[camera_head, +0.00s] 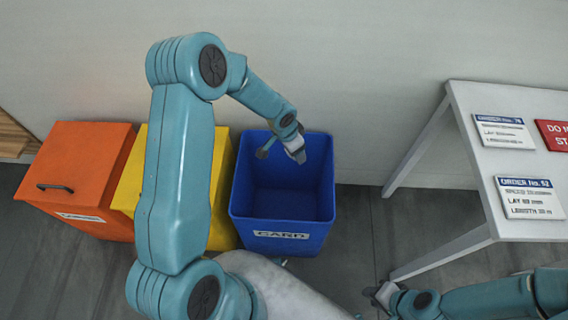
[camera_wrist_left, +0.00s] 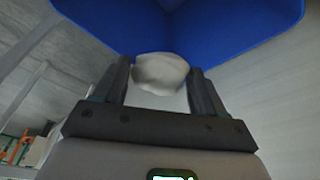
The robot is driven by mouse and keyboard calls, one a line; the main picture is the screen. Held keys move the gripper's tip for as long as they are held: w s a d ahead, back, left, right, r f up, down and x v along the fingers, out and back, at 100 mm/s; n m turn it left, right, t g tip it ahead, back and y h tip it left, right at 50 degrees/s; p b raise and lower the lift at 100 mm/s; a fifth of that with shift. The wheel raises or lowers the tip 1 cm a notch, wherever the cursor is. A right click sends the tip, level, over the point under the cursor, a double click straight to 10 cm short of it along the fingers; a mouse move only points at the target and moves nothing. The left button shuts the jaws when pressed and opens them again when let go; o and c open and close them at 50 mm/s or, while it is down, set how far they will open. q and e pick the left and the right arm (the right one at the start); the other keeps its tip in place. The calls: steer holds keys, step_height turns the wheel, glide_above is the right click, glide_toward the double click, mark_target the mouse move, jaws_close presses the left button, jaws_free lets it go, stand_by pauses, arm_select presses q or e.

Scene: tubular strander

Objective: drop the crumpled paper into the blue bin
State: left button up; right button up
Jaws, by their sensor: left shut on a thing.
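The blue bin (camera_head: 283,222) stands open on the floor with a label reading CARD on its front. My left arm reaches over it from the left, and my left gripper (camera_head: 296,152) is above the bin's opening, near the back right rim. In the left wrist view the crumpled paper (camera_wrist_left: 160,73), a whitish lump, sits between the two fingers of the left gripper (camera_wrist_left: 162,88), which is shut on it. The bin's blue walls (camera_wrist_left: 230,25) show beyond it. My right gripper (camera_head: 380,296) is low at the bottom right, small and dark.
A yellow bin (camera_head: 221,190) and a lidded orange bin (camera_head: 85,170) stand left of the blue bin. A white table (camera_head: 470,234) with order cards (camera_head: 530,197) and a red sign (camera_head: 554,134) is at the right. A wall rises behind. Floor shows between bin and table.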

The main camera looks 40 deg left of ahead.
arm_select(q)
step_height(320, 180, down, 43)
steer(key=s+a+m+b, duration=0.1)
steer(key=a+b, duration=0.1)
steer(key=b, duration=2.8)
steer(key=shift+s+a+h, duration=0.3)
arm_select(e)
step_height(320, 180, down, 30)
steer(key=w+d, duration=0.1)
steer(key=shift+d+m+t, duration=0.2)
steer(key=shift+m+t, duration=0.1)
arm_select(q)
steer(key=shift+r, duration=0.1)
arm_select(e)
steer(key=shift+w+r, duration=0.1)
arm_select(q)
steer(key=o, duration=1.1)
steer(key=shift+p+v, duration=4.35)
steer(key=shift+v, duration=3.85)
arm_select(e)
step_height(320, 180, up, 8)
steer(key=s+a, duration=0.1)
steer(key=shift+s+a, duration=0.15)
steer(key=shift+s, duration=0.05)
arm_select(q)
steer(key=shift+d, duration=0.15)
